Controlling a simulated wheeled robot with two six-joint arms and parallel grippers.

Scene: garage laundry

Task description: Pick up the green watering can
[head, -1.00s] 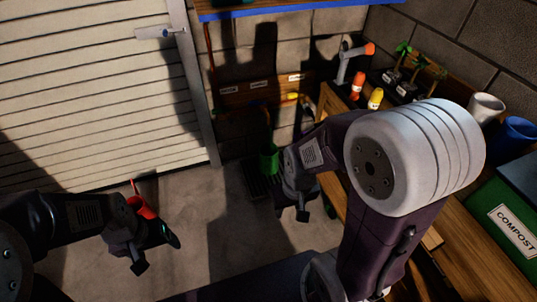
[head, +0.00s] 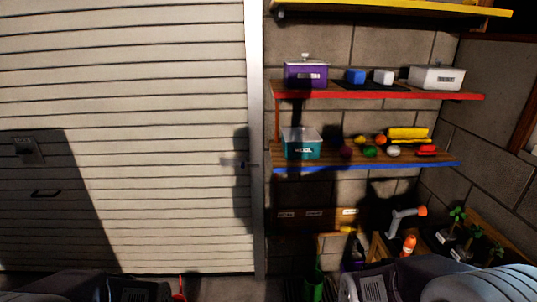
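A narrow upright green object (head: 315,284) shows at the bottom edge of the head view, right of the door frame. Its lower part is cut off, and I cannot tell whether it is the watering can. No other clear watering can shape shows. Only upper parts of my two arms show along the bottom edge, left and right. Both grippers are below the picture. A thin red piece (head: 181,285) shows beside my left arm; I cannot tell what it belongs to.
A red-edged shelf (head: 380,96) holds a purple box (head: 306,74) and a white box (head: 436,78). The blue-edged shelf (head: 370,162) below holds a teal WOOL box (head: 301,144) and small coloured items. An orange bottle (head: 408,246) and potted plants stand lower right. A white slatted door (head: 130,190) fills the left.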

